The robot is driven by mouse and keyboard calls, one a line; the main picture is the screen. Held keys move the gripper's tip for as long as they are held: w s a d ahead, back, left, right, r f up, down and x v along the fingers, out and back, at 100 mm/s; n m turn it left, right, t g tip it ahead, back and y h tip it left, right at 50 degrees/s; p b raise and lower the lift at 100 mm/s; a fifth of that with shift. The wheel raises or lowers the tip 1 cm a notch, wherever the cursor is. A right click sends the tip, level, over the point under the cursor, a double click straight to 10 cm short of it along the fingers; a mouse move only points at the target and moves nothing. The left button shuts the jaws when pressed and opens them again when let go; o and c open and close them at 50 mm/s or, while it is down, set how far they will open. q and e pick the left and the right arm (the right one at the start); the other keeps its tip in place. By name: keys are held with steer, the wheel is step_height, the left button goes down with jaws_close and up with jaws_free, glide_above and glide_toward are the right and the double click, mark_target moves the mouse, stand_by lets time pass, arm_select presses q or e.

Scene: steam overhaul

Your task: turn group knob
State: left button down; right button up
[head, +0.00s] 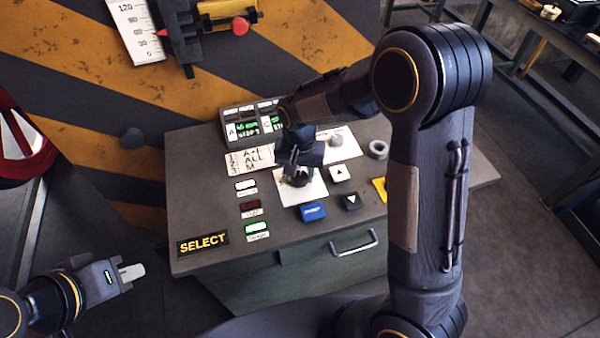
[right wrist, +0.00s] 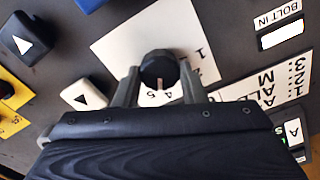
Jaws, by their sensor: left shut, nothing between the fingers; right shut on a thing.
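The group knob (right wrist: 158,66) is a round black knob with a pale pointer line, on a white numbered plate (right wrist: 125,45). In the right wrist view the pointer line faces the bottom of the picture, near digits that look like 4 and 5. In the head view the knob (head: 298,180) is partly hidden by my right gripper (head: 293,168), which reaches down over it. The right gripper's fingers (right wrist: 158,82) are shut on the knob, one on each side. My left gripper (head: 131,272) is shut and empty, off the console's left front side.
A display (head: 240,128) stands at the back. A drawer handle (head: 354,243) juts from the front.

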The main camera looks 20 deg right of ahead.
mark_target(300, 175)
steer(key=shift+n+b, duration=0.3)
steer(key=shift+n, duration=0.9)
steer(key=o, duration=1)
step_height(300, 175, up, 7)
steer(key=shift+r+b, duration=0.1)
steer(key=shift+b, duration=0.25)
steer(key=shift+r, duration=0.35)
